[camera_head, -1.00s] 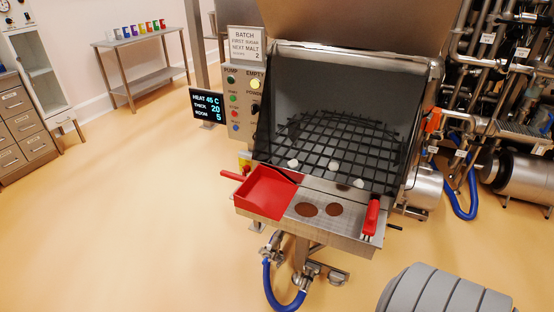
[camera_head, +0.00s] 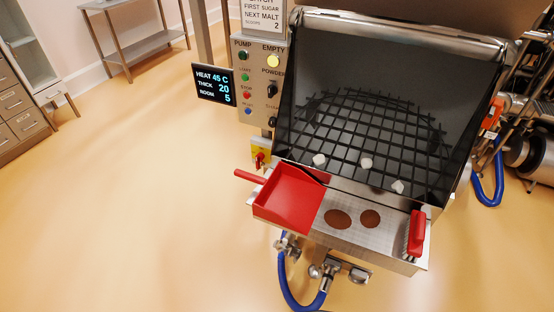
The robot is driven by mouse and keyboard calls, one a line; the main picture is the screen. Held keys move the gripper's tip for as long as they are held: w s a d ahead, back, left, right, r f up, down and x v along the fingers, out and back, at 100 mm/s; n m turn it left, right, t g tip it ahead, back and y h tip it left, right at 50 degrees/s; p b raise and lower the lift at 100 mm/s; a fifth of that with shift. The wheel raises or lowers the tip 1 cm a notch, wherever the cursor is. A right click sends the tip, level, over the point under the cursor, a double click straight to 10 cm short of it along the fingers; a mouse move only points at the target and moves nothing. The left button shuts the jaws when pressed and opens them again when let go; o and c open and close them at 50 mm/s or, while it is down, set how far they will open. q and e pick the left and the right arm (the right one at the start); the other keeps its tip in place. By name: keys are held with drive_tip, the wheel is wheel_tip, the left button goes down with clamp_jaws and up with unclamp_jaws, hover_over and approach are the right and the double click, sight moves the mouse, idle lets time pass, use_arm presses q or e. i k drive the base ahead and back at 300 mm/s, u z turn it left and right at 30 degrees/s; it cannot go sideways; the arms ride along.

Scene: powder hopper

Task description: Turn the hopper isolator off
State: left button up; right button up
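The hopper isolator (camera_head: 260,157) is a red rotary switch on a yellow plate, low on the hopper's left side below the control panel. Its red handle looks about upright, but it is too small to read its setting for certain. The hopper (camera_head: 365,130) stands open with a dark grid inside. The control panel (camera_head: 258,80) carries a lit yellow lamp by EMPTY, several buttons and dark knobs. Neither of my grippers shows in the head view.
A red scoop (camera_head: 288,198) lies on the hopper's front shelf (camera_head: 350,240), its handle sticking out left near the isolator. A red brush (camera_head: 416,234) lies at the shelf's right. A display (camera_head: 214,85) stands left of the panel. A blue hose (camera_head: 290,292) hangs below. Floor at left is clear.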

sight(261, 156)
drive_tip(key=u, duration=0.8)
drive_tip(key=i, duration=1.15)
drive_tip(key=z, duration=1.75)
